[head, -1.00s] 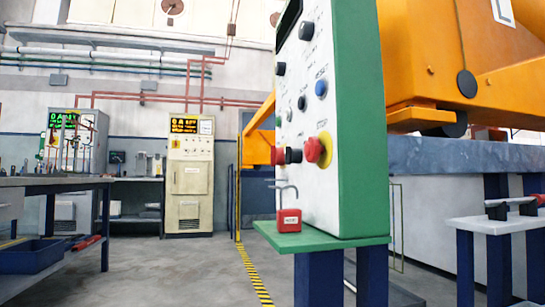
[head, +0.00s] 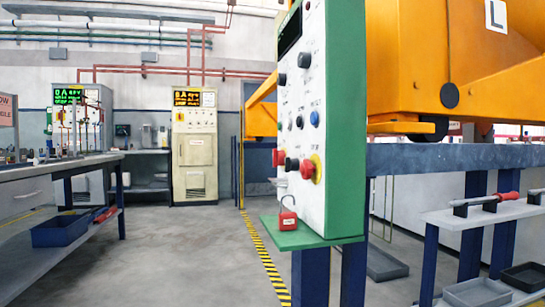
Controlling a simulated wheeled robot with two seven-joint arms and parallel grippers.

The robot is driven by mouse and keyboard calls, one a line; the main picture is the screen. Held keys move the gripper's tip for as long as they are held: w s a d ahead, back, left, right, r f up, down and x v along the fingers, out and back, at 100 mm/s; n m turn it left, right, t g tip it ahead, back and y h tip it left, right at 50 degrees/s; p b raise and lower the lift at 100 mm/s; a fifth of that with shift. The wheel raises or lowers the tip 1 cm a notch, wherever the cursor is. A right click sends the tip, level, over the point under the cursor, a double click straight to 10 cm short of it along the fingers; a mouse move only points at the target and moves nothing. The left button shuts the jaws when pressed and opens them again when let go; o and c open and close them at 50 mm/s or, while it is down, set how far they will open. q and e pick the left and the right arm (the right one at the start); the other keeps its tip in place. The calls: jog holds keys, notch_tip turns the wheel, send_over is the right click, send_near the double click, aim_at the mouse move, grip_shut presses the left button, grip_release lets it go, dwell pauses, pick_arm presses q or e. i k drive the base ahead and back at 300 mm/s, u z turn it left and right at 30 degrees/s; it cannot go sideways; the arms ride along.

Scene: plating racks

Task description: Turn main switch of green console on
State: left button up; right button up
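The green console (head: 345,130) stands right of the middle in the head view, with its white control panel (head: 303,140) turned at a steep angle to me. The panel carries several dark knobs, a blue button (head: 314,118), a red mushroom button on a yellow ring (head: 316,168), and a red and black switch (head: 282,159) beside it. I cannot tell for sure which control is the main switch or its position. A red padlock (head: 288,217) stands on the console's green ledge (head: 300,235). Neither gripper is in view.
A workbench (head: 70,168) with a blue bin (head: 62,230) on its lower shelf is at left. A beige cabinet (head: 194,155) stands at the back. An orange machine (head: 480,60) and a small rack table (head: 480,216) are at right. Open floor (head: 185,250) lies left of the console.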

aim_at(278, 156)
jog(key=k, duration=1.4)
jog(key=u, duration=0.6)
jog(key=i, duration=0.7)
jog(key=u, duration=0.6)
jog(key=i, duration=0.9)
jog(key=z, duration=0.9)
jog(key=i, duration=0.9)
jog(key=z, duration=1)
